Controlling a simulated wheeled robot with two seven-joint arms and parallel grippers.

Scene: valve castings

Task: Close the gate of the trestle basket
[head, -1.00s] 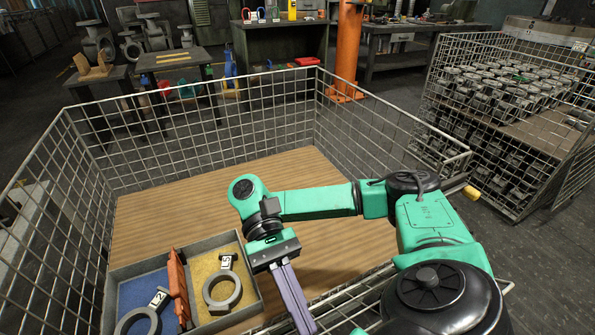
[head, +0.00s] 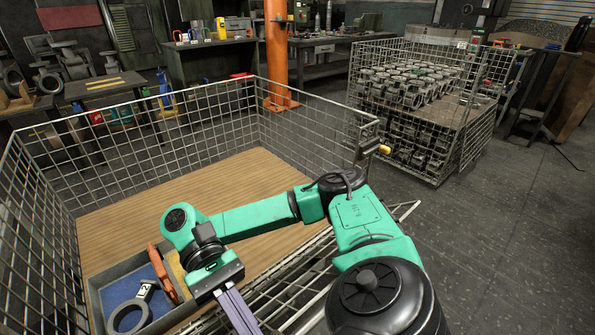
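The trestle basket (head: 330,108) is a grey wire-mesh basket with a wooden floor, filling the left and middle of the head view. Its gate (head: 292,284) appears to be the mesh panel on the near right side, slanting low and outward from the floor edge, partly hidden by my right arm. A yellow-tipped latch or handle (head: 384,149) is at the basket's right corner post. My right gripper (head: 240,312) has purple fingers close together over the gate's near part; their tips run off the bottom edge, so any grip is hidden. My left gripper is out of view.
A second wire basket (head: 437,172) full of castings stands behind right. An orange column (head: 277,55) rises behind. The floor at right is clear.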

